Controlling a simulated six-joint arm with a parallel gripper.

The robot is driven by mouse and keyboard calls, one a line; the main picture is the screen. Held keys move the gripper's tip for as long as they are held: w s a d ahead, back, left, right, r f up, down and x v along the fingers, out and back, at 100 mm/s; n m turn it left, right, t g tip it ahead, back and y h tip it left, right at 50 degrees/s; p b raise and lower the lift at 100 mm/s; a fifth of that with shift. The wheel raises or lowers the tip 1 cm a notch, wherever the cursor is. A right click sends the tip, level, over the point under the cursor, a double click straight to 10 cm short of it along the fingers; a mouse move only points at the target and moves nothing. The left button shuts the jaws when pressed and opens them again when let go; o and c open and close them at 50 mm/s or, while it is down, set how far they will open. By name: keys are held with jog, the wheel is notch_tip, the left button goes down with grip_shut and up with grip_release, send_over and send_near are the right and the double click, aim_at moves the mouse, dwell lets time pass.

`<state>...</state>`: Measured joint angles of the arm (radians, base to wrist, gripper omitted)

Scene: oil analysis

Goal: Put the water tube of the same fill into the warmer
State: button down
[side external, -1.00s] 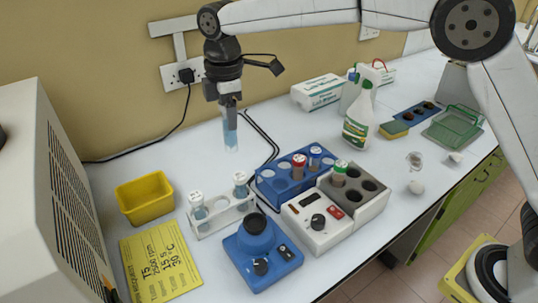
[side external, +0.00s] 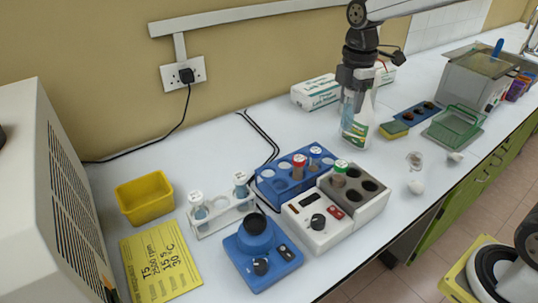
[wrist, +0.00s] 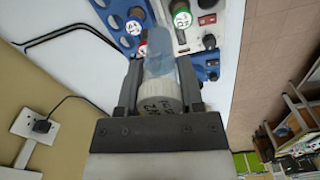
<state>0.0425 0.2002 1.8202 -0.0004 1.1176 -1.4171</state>
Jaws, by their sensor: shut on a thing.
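My gripper (side external: 354,86) is shut on the cap of a water tube (wrist: 160,56) with pale blue liquid. The tube hangs upright below the jaws, in front of the spray bottle in the side view and above the bench. The white warmer (side external: 304,230) has a grey block of wells on its right; a green-capped tube (side external: 340,172) stands in one well, and other wells are empty. Two white-capped tubes of bluish water, one (side external: 198,207) at left and one (side external: 241,186) at right, stand in the white rack (side external: 222,218). The held tube's fill level is hard to judge.
A blue mixer (side external: 262,262) stands before the warmer. A spray bottle (side external: 358,132) stands behind my gripper. A yellow bin (side external: 145,198) and card (side external: 160,262) lie left.

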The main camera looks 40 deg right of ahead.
jog(key=s+d+f, duration=0.2)
jog(key=s+f, duration=0.1)
jog(key=f, duration=0.2)
jog(key=shift+d+f, duration=0.25)
jog(key=shift+d, duration=0.15)
jog(key=shift+f, duration=0.15)
jog(key=shift+f, duration=5.45)
jog(key=shift+c, duration=0.7)
grip_release()
